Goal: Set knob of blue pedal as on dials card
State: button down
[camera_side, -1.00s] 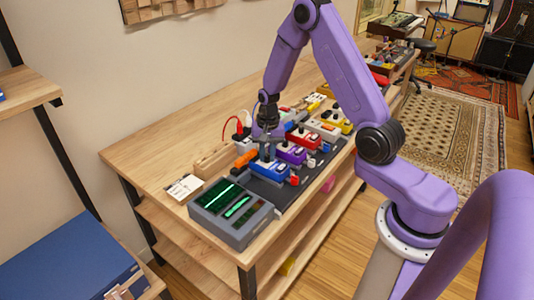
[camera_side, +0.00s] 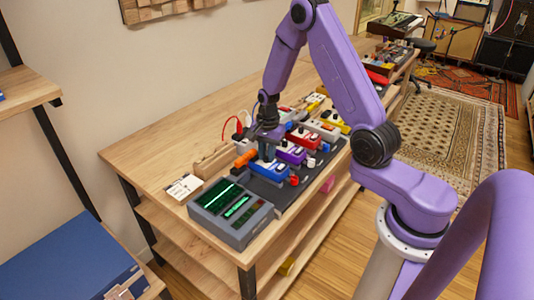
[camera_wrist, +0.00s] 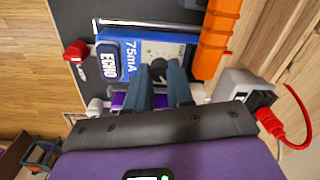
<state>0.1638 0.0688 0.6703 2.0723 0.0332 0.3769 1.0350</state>
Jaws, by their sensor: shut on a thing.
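The blue pedal (camera_side: 272,170), marked ECHO and 75mA in the wrist view (camera_wrist: 117,62), lies on the dark pedalboard (camera_side: 283,196) among other pedals. My gripper (camera_wrist: 161,78) points down over its knob end, with its fingers shut on a dark round knob (camera_wrist: 159,67). In the side view my gripper (camera_side: 267,154) covers that knob, so its pointer setting is hidden. A white card with dark marks (camera_side: 184,187) lies on the table at the left; its print is too small to read, and I cannot tell if it is the dials card.
A grey device with green screens (camera_side: 231,212) stands in front of the blue pedal. An orange block (camera_wrist: 217,38) sits close beside the pedal, near a grey box with a red cable (camera_wrist: 245,88). A purple pedal (camera_side: 290,153) is close behind.

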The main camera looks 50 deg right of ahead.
jog(key=c, duration=1)
grip_release()
jog(key=shift+w+r, duration=0.1)
jog(key=shift+r, duration=0.1)
jog(key=shift+r, duration=0.3)
jog(key=shift+s+r, duration=0.15)
jog(key=shift+r, duration=1.65)
jog(key=shift+s+r, duration=0.15)
jog(key=shift+r, duration=1.6)
